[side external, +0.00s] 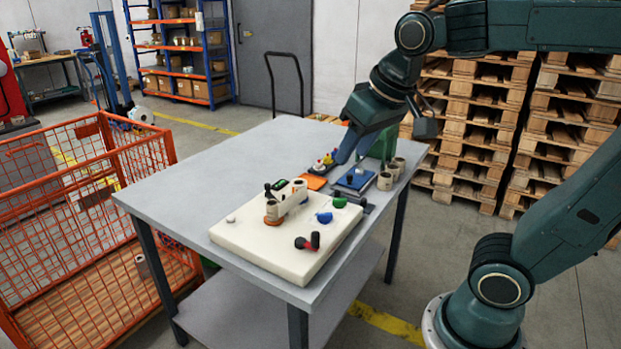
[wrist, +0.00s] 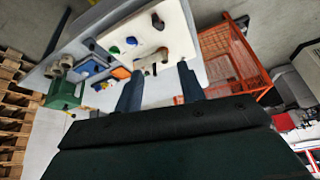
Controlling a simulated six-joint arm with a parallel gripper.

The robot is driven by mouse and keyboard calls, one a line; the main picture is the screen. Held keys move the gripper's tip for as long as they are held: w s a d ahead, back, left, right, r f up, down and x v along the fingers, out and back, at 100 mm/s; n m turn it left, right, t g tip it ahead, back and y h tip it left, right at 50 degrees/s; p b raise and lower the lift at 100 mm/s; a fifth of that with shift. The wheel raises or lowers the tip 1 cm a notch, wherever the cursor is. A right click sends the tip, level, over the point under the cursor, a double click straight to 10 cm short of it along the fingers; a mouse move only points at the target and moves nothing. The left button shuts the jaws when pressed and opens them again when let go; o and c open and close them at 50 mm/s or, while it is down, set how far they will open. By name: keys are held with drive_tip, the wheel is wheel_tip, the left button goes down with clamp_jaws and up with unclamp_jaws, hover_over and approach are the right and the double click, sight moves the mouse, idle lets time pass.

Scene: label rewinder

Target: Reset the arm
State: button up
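My gripper (side external: 346,153) is above the back right part of the grey table, pointing down and to the left in the side view. In the wrist view, its two fingers (wrist: 160,72) are spread apart with nothing held between them. The label rewinder (side external: 287,205) stands on a cream base plate (side external: 270,254) on the table. The base plate also shows in the wrist view (wrist: 178,30), beyond the fingertips. The exact height of the fingertips above the table is hard to tell.
The table (side external: 190,185) has bare room at its left and back. An orange wire cage (side external: 70,240) stands left; pallets (side external: 470,120) are stacked behind.

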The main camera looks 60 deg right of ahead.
drive_tip(key=s+a+f+n+y, duration=0.1)
drive_tip(key=s+f, duration=0.3)
drive_tip(key=s, duration=0.4)
drive_tip(key=shift+a+f+n+t, duration=0.15)
drive_tip(key=shift+a+n+t, duration=0.15)
drive_tip(key=shift+a+n, duration=0.6)
